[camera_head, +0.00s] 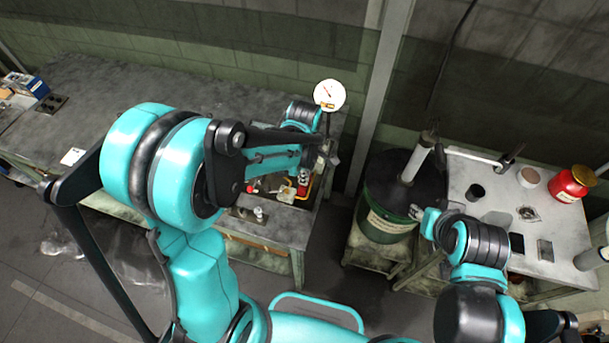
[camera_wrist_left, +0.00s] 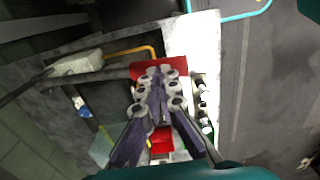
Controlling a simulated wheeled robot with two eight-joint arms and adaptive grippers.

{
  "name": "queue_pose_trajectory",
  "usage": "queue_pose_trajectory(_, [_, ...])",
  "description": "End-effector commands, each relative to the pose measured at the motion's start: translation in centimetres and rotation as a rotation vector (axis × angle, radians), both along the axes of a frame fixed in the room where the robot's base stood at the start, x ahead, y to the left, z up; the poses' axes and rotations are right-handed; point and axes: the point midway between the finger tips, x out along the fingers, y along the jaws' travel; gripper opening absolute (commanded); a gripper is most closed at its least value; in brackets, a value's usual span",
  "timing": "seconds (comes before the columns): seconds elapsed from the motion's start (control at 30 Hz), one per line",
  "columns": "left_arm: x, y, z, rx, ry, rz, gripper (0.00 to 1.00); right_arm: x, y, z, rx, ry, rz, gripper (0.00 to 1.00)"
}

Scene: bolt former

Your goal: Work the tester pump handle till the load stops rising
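The tester, with its red and orange-yellow parts (camera_head: 299,187), sits on the bench end in the head view, partly covered by my left arm. Its round white gauge (camera_head: 329,95) stands above; the reading is too small to tell. My left gripper (camera_wrist_left: 157,88) is over the tester's red body (camera_wrist_left: 150,66) in the left wrist view, fingertips drawn together. A dark bar (camera_wrist_left: 90,79) runs in from the left to beside the fingertips; I cannot tell whether it is the pump handle or whether they touch it. My right gripper (camera_head: 416,212) is small beside the green drum, its fingers unclear.
The dark green drum (camera_head: 385,224) stands between the grey bench (camera_head: 100,83) and a pale worktable (camera_head: 546,222) at right. The worktable holds a red jar (camera_head: 569,186) and small parts. A metal post (camera_head: 384,80) rises behind. Open floor lies at lower left.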

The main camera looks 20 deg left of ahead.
Motion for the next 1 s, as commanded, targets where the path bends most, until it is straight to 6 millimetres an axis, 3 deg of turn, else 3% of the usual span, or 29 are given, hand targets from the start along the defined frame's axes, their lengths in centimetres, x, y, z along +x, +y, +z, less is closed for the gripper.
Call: queue_pose_trajectory(1.0, [0.2,0.0,-6.5,0.0,-0.005,0.0,0.0,0.0,0.0,-5.8,0.0,0.0,0.0,0.4])
